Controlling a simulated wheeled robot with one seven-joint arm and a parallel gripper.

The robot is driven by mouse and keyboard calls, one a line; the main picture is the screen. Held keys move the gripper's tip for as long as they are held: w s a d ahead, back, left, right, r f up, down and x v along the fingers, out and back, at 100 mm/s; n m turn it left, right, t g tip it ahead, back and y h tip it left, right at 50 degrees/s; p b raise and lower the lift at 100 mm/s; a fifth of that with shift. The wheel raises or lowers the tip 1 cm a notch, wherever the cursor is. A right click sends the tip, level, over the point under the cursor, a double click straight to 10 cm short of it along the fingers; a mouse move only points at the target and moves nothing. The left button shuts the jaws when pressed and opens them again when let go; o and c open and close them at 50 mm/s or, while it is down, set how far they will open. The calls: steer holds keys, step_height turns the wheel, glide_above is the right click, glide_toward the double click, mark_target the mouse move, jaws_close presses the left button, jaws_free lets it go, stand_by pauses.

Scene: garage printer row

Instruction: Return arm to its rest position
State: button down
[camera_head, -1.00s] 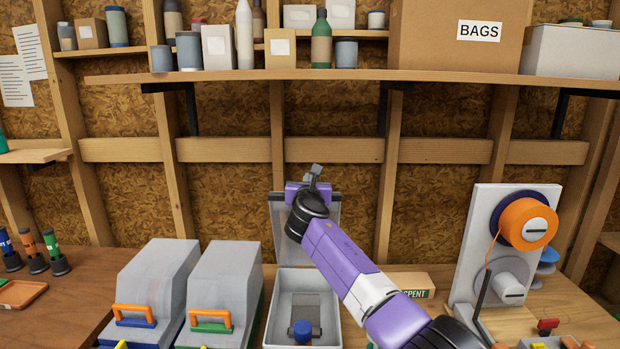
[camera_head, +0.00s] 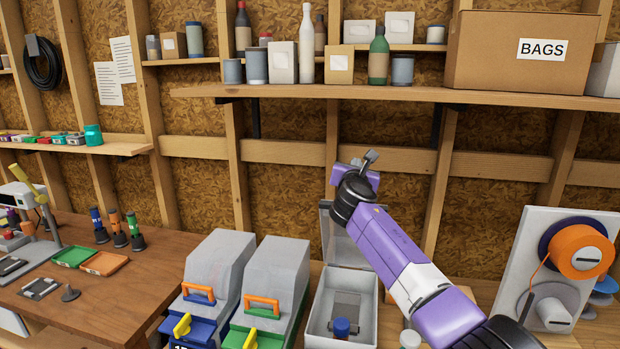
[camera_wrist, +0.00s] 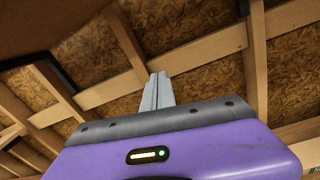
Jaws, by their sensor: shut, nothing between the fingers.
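My gripper (camera_head: 370,158) is at the end of my purple and white arm, raised in front of the wall studs and below the long shelf. In the wrist view the two grey fingers (camera_wrist: 157,92) lie together with nothing between them. Below and behind the arm, an open light-grey box (camera_head: 327,318) stands on the bench with its lid up. A blue-capped item (camera_head: 342,328) is inside it. My arm hides part of the lid and the bench to its right.
A spool stand with an orange spool (camera_head: 580,250) is at the right. The long shelf (camera_head: 400,95) carries bottles, cans and a BAGS carton (camera_head: 520,55). A wooden table (camera_head: 110,300) is at left.

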steer(key=s+a+m+t+y, duration=0.1)
steer(key=s+a+m+y, duration=0.15)
steer(key=a, duration=0.25)
steer(key=s+a+m+t+y, duration=0.1)
steer(key=a+m+y, duration=0.2)
steer(key=a, duration=0.2)
steer(key=s+a+f+m+y+b, duration=0.1)
steer(key=s+a+f+m+y, duration=0.15)
steer(key=s+f+m, duration=0.45)
steer(key=s+a+f+m+y+b, duration=0.1)
steer(key=s+a+f+m+y, duration=0.2)
steer(key=s+f, duration=0.8)
steer(key=s+d+f+m+g+h+b, duration=0.1)
steer(key=s+d+f+m, duration=0.4)
steer(key=s, duration=1.3)
steer(key=s+d+f+m+g+h+b, duration=0.2)
steer(key=s+d+f+m, duration=0.3)
steer(key=s, duration=1.3)
steer(key=s+d+f+m+g+h+b, duration=0.1)
steer(key=s+d+f+m, duration=0.4)
steer(key=s, duration=1.4)
steer(key=shift+d+f+g+h+b, duration=0.25)
steer(key=shift+f+g+h+b, duration=0.2)
steer(key=shift+h+b, duration=0.5)
